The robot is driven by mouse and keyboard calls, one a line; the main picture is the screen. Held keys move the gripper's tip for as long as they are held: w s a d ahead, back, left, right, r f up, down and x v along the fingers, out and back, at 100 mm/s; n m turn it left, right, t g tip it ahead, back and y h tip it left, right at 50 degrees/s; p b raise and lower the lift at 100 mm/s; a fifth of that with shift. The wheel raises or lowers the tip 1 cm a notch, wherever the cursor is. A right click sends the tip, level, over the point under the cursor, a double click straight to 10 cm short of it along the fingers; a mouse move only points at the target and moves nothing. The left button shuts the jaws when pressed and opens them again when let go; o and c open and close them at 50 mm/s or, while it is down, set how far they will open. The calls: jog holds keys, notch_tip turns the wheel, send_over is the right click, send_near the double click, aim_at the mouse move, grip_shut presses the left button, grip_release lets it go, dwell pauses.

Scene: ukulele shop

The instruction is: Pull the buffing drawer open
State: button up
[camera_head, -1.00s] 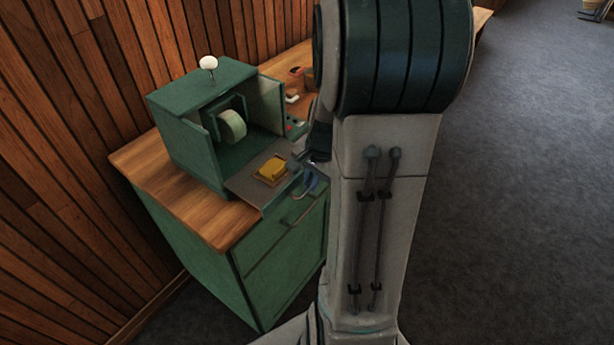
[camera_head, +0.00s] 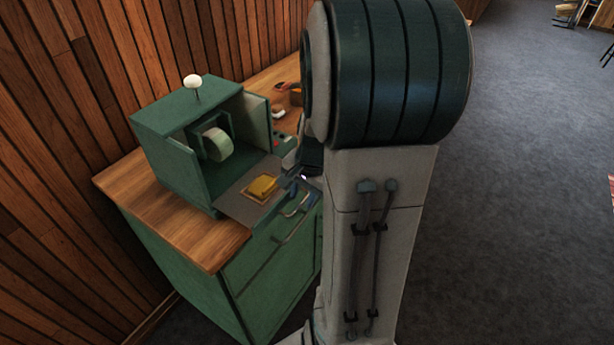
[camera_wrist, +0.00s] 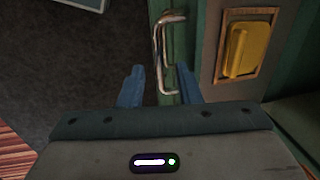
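The buffing drawer (camera_head: 268,245) is the upper green front of the cabinet below the buffing box, with a curved metal handle (camera_head: 291,222). It looks shut, though my arm hides part of its right side. In the wrist view, the handle (camera_wrist: 158,50) stands out from the green drawer front (camera_wrist: 183,50). My gripper (camera_wrist: 159,72) is open, its two blue fingers apart. The near end of the handle shows between the fingers; I cannot tell whether they touch it. In the head view, my gripper is mostly hidden behind my arm.
A green box (camera_head: 165,118) with a buffing wheel (camera_head: 218,144) stands on the wooden top (camera_head: 190,240). A yellow block (camera_head: 262,187) lies on a plate in front of it. A plank wall (camera_head: 60,130) is behind. The grey floor (camera_head: 530,200) at right is mostly clear.

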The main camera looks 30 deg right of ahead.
notch_tip(320, 180, up, 13)
jog(key=s+d, duration=0.1)
jog(key=s, duration=0.1)
jog(key=shift+f, duration=0.1)
dwell(0.5)
